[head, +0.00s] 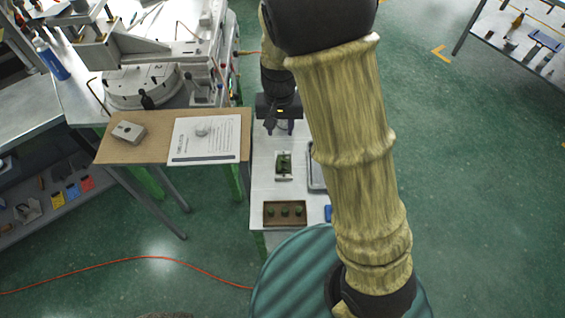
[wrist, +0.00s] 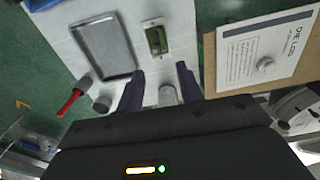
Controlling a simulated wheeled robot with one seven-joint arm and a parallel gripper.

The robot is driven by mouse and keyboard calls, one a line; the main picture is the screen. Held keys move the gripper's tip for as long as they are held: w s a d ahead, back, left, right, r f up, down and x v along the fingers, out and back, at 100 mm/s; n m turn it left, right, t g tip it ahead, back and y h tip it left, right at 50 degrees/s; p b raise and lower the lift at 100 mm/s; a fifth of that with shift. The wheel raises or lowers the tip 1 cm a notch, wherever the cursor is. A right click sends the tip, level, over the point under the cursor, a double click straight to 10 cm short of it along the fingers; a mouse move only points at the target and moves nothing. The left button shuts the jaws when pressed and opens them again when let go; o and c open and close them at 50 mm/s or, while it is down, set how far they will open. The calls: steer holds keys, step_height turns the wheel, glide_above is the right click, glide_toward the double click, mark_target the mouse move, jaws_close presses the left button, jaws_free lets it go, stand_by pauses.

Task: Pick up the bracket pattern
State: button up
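A dark green piece, which looks like the bracket pattern (head: 284,160), lies in a small pale rectangular holder (head: 284,179) on the narrow white table. It also shows in the wrist view (wrist: 156,40), ahead of my fingertips. My gripper (head: 282,129) is over the table on the far side of this piece. In the wrist view my gripper (wrist: 160,76) has its two dark fingers spread wide, with nothing held. A grey cylinder (wrist: 167,95) shows between the fingers; I cannot tell its height relative to them. The green piece is clear of the fingers.
A grey metal tray (wrist: 105,48) lies beside the holder, mostly behind my arm in the head view. A brown tray (head: 270,223) with several green pieces sits at the near table end. A red-handled tool (wrist: 70,102) and a paper sheet (head: 206,151) on a brown board flank the area.

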steer(key=shift+f, duration=0.15)
steer(key=p, duration=0.3)
glide_above(279, 164)
steer(key=f, duration=1.2)
steer(key=shift+d, duration=0.2)
steer(key=shift+w+a+f+p, duration=0.1)
steer(key=shift+f+p, duration=0.55)
steer(key=shift+f, duration=0.65)
steer(key=shift+a+f+p, duration=0.1)
steer(key=shift+f+p, duration=0.55)
steer(key=shift+f, duration=0.65)
jaws_close()
